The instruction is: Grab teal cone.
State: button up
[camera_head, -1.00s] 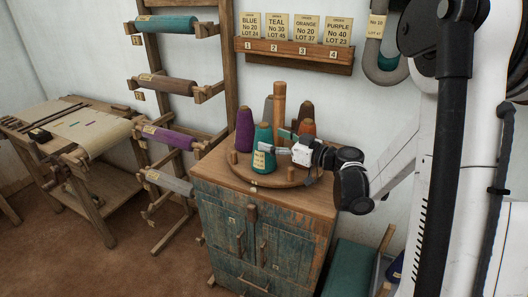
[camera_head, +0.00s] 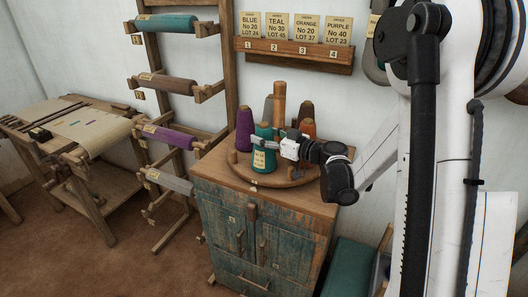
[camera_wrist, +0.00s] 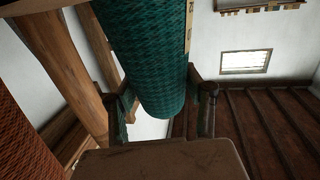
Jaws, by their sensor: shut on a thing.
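The teal cone (camera_head: 264,132) stands upright near the front of the round wooden board on the cabinet, a pale label on its front. My gripper (camera_head: 262,143) reaches in from the right and is shut on it at mid-height. In the wrist view the teal cone (camera_wrist: 150,65) fills the space between the two fingers of my gripper (camera_wrist: 163,100), one on each side. Its rounded end shows there. I cannot tell for sure whether its base is clear of the board.
The cabinet (camera_head: 255,235) stands below. A card rack (camera_head: 295,56) hangs on the wall.

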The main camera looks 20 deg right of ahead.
grip_shut()
jog(key=shift+r, duration=0.1)
